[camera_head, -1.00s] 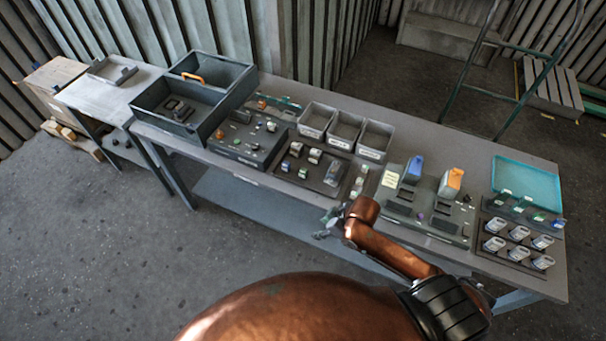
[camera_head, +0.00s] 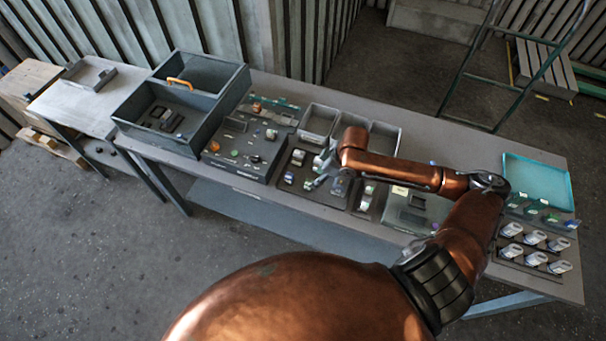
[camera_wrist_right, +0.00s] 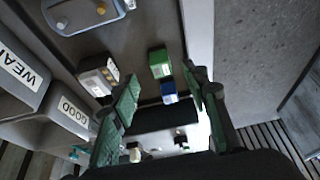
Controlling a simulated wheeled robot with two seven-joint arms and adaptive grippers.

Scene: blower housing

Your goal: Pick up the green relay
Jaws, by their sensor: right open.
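The green relay (camera_wrist_right: 160,63) is a small block on the dark tray, in the upper middle of the right wrist view. A blue relay (camera_wrist_right: 169,92) sits just below it in that view. My right gripper (camera_wrist_right: 159,78) is open, its two green fingers spread on either side of the two relays, with nothing held. In the head view my right gripper (camera_head: 320,172) is over the small-parts tray at the middle of the bench, and I cannot clearly pick out the green relay there. My left gripper is not in view.
Grey bins, one labelled GOOD (camera_wrist_right: 73,113), stand along one side of the tray. A white-topped part (camera_wrist_right: 97,75) is near the green relay. A large grey divided box (camera_head: 185,100) stands on the bench's left, and a teal tray (camera_head: 538,180) on its right.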

